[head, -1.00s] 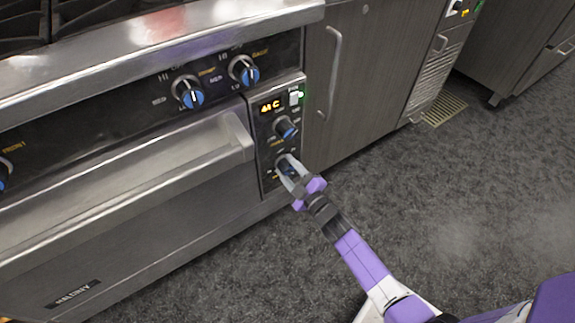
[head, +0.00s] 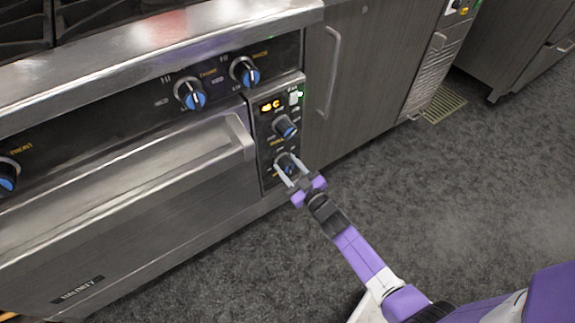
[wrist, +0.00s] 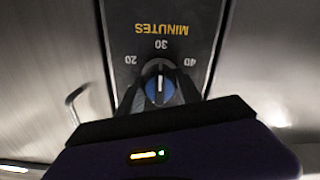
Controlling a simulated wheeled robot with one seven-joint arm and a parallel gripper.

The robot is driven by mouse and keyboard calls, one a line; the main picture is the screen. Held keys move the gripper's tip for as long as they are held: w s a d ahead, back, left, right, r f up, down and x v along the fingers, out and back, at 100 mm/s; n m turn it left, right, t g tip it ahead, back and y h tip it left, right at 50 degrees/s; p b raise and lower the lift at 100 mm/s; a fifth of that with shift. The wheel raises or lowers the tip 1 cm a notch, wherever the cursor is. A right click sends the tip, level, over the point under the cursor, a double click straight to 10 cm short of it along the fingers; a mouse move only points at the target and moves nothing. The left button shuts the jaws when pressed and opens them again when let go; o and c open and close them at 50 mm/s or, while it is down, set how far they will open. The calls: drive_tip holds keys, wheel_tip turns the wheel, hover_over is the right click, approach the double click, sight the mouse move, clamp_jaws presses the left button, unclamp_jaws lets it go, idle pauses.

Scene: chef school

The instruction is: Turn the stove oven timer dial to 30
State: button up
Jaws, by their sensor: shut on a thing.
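The oven timer dial (wrist: 159,87) is a round black knob with a blue face and a white pointer line. It is the lower knob on the narrow control panel, and it also shows in the head view (head: 287,162), partly covered by my fingers. In the wrist view, the MINUTES label (wrist: 162,29) appears upside down, with 20, 30 and 40 around the dial. The white line points up, at about the 30 mark (wrist: 161,44). My gripper (head: 288,172) is shut on the dial, with one finger on each side of it.
Another blue-faced knob (head: 285,127) sits just above the timer dial, below a lit display (head: 270,105). The oven door handle (head: 238,135) sticks out left of the panel. A grey cabinet (head: 355,75) stands to the right. The floor (head: 440,210) in front is clear.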

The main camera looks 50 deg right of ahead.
drive_tip(key=shift+f, duration=0.1)
idle(0.3)
drive_tip(key=o, duration=1.4)
drive_tip(key=shift+c, duration=0.2)
drive_tip(key=p+v, duration=0.1)
drive_tip(key=v, duration=0.6)
drive_tip(key=shift+s+p, duration=0.3)
drive_tip(key=shift+s, duration=0.1)
drive_tip(key=shift+a, duration=0.1)
